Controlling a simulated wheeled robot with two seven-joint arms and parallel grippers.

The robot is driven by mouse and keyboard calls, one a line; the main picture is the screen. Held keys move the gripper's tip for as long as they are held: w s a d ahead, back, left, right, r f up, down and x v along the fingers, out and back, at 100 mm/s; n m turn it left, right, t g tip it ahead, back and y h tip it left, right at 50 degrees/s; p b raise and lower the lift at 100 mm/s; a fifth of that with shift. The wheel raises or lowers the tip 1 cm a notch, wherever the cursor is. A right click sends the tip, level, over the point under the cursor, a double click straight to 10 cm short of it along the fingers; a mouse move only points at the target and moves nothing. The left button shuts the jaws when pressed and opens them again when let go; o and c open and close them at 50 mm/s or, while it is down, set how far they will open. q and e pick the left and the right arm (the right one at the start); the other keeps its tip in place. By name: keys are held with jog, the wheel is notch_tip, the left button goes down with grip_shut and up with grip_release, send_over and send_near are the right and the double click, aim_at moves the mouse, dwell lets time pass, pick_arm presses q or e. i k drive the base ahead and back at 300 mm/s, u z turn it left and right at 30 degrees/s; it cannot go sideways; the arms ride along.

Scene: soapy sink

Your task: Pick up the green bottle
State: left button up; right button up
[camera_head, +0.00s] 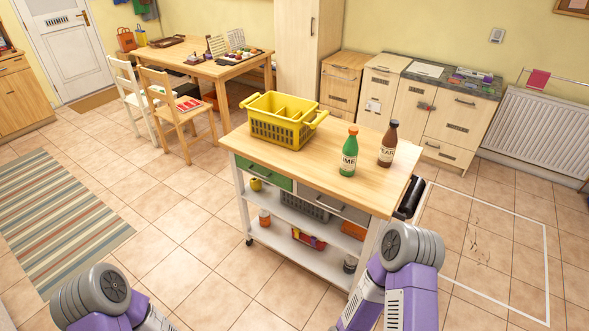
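A green bottle (349,156) with an orange-red cap stands upright on the wooden top of a kitchen cart (290,165), right of the middle. A brown bottle (388,146) stands upright just behind it to the right, with a small gap between them. Both carry pale labels. Parts of my two arms show at the bottom of the picture, the left one far from the cart and the right one in front of the cart's right end. Neither gripper's fingers can be seen.
A yellow basket (283,122) stands on the cart's left part. The cart's lower shelves hold a grey basket (303,206) and several small items. A dining table (203,66) with chairs stands at the back left, and cabinets (424,112) line the back right. Tiled floor around the cart's front is clear.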

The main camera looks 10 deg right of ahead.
aim_at(351, 149)
jog(key=u, duration=0.45)
jog(key=k, duration=0.7)
jog(key=u, duration=0.85)
jog(key=i, duration=1.85)
jog(key=z, duration=1)
jog(key=i, duration=1.25)
jog(key=z, duration=1.25)
